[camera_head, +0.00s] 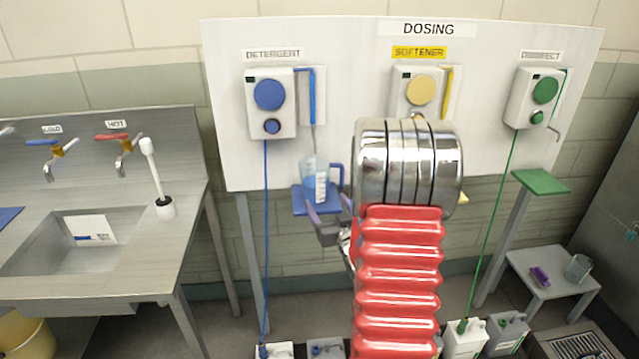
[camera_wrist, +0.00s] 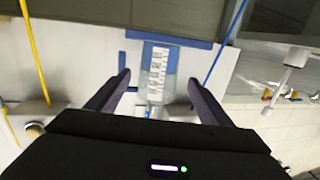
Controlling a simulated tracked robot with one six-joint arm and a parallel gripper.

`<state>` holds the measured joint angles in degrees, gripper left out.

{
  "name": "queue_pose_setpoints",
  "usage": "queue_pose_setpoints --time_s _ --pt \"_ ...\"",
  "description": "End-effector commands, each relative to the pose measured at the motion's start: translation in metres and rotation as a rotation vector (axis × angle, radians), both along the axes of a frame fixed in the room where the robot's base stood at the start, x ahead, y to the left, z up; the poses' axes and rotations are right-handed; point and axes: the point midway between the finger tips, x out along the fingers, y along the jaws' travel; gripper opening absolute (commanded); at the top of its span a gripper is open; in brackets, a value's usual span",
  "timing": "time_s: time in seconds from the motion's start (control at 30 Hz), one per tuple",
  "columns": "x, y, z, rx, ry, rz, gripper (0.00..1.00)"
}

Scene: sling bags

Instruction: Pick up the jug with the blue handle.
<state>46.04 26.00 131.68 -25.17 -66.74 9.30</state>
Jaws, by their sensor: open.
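The jug with the blue handle (camera_head: 316,180) is clear and stands on a small blue shelf (camera_head: 300,201) under the detergent dispenser. Its blue handle is on its right side in the head view. In the wrist view the jug (camera_wrist: 158,62), with a white printed label, appears between my fingers, and its blue handle (camera_wrist: 133,34) shows at the left. My gripper (camera_wrist: 156,82) is open, with one dark finger on each side of the jug and visible gaps. In the head view my gripper (camera_head: 326,228) is partly hidden by my arm, just below and in front of the jug.
The detergent dispenser (camera_head: 270,103) and its blue spout (camera_head: 312,95) are above the jug. A blue hose (camera_head: 266,230) hangs to the left. A sink counter (camera_head: 120,245) stands at left. A green shelf (camera_head: 540,181) and a small stool (camera_head: 552,272) with another clear vessel (camera_head: 579,267) are at right.

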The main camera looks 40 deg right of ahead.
Motion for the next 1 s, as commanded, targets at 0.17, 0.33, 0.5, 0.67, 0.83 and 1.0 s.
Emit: queue_pose_setpoints --time_s 0.17,0.33,0.5,0.67,0.83,1.0 --pt "0.027 -0.011 -0.001 0.000 -0.001 0.001 0.74" --pt "0.049 -0.021 -0.003 -0.001 0.000 0.000 0.74" --pt "0.059 -0.025 -0.003 0.000 0.000 -0.001 0.74" --pt "0.060 -0.026 -0.003 0.000 0.000 -0.001 0.74" --pt "0.060 -0.026 -0.003 0.000 0.000 -0.001 0.74" --pt "0.071 -0.030 -0.004 0.000 0.001 0.000 0.74"
